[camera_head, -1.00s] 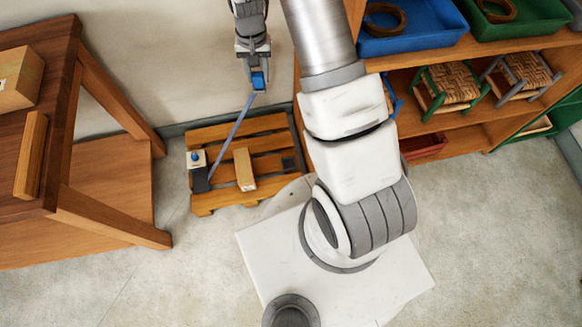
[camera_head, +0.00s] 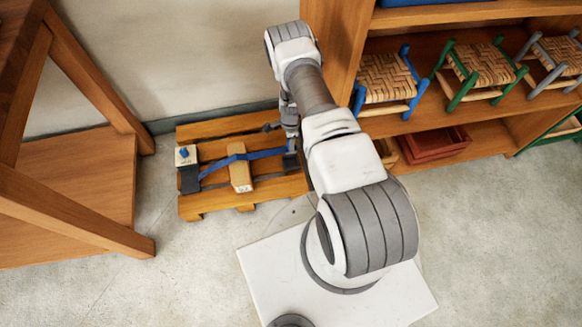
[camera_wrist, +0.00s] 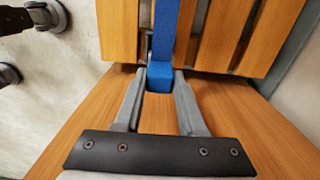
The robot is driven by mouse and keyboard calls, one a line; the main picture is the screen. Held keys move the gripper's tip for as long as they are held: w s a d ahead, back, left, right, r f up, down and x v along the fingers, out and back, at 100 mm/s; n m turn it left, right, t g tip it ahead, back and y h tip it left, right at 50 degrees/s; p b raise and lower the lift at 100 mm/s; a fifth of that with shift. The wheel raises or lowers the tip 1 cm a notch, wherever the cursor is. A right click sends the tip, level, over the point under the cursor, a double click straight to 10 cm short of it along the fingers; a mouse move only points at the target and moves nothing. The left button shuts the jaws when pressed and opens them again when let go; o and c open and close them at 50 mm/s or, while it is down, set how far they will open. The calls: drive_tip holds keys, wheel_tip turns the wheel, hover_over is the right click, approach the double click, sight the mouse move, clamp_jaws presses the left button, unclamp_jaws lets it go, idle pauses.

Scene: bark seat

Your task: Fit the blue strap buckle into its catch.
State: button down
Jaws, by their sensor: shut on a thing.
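My gripper (camera_wrist: 161,80) is shut on the blue strap buckle (camera_wrist: 160,76), with one finger on each side. In the head view my gripper (camera_head: 291,143) is low at the right end of the wooden pallet (camera_head: 196,206). The blue strap (camera_head: 225,162) runs from a dark anchor (camera_head: 189,180) at the pallet's left, over a light wooden block (camera_head: 240,176), to the gripper. The dark catch (camera_head: 291,162) is at the pallet's right end, just below the gripper and partly hidden. I cannot tell whether the buckle is inside it.
A white box with a blue knob (camera_head: 185,155) sits at the pallet's left. A shelf unit (camera_head: 333,60) with woven stools stands close on the right. A wooden table (camera_head: 75,200) stands on the left. The floor in front of the pallet (camera_head: 190,270) is clear.

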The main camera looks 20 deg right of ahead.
drive_tip(key=b, duration=0.4)
hover_over(291, 164)
wheel_tip(291, 164, down, 11)
drive_tip(key=shift+r, duration=0.15)
drive_tip(key=shift+f, duration=0.35)
drive_tip(key=c, duration=0.5)
unclamp_jaws()
